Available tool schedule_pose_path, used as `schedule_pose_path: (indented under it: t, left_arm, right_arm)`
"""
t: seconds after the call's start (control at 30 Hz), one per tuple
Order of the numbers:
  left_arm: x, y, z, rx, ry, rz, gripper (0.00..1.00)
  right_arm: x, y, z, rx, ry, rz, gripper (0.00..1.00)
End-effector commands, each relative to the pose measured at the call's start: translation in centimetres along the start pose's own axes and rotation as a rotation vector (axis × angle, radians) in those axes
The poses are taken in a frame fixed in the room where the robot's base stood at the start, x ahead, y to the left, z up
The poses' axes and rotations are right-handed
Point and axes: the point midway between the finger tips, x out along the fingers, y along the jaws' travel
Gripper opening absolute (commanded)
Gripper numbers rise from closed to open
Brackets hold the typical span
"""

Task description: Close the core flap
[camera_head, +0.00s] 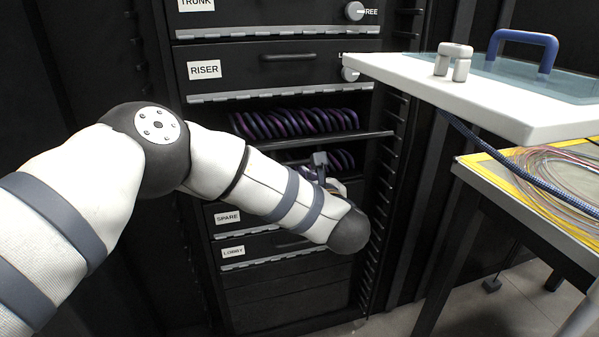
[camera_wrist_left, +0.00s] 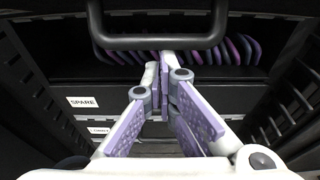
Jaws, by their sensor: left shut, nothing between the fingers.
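A dark open flap (camera_head: 345,140) sticks out nearly level from the rack, between the RISER panel and the SPARE panel. Purple cable coils show above and below it. I take it for the core flap; its label is not visible. In the left wrist view a dark handle (camera_wrist_left: 155,43) crosses the top, close to the camera. My left gripper (camera_wrist_left: 165,72) is shut and empty, with purple pads, below the handle and pointing toward the rack. In the head view my forearm hides most of it. My right gripper is not in view.
The RISER panel (camera_head: 270,70) above is shut. The SPARE panel (camera_head: 228,218) and LOBBY panel (camera_head: 232,252) below are shut. A white board (camera_head: 470,95) with a blue handle stands at right, above a yellow-edged table (camera_head: 490,170) with loose fibres. Slotted rack posts flank the opening.

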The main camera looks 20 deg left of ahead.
Motion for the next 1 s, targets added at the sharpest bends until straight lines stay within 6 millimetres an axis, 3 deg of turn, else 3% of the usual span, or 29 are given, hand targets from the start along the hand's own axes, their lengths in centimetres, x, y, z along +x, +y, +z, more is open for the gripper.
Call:
schedule_pose_path:
  t: [0.03,0.5,0.7,1.0]
  left_arm:
    - [-0.4,0.1,2.2,-0.012,0.032,0.001,0.0]
    - [-1.7,0.1,6.7,-0.014,0.479,0.0,0.0]
    - [-1.8,0.0,8.3,-0.006,0.483,0.0,0.0]
    - [-0.9,0.0,10.4,-0.004,0.487,0.0,0.0]
  right_arm:
    - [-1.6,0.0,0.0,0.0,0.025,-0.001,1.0]
    - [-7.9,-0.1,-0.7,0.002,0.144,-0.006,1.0]
    - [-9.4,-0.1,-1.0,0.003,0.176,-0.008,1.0]
    - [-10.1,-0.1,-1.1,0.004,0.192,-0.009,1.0]
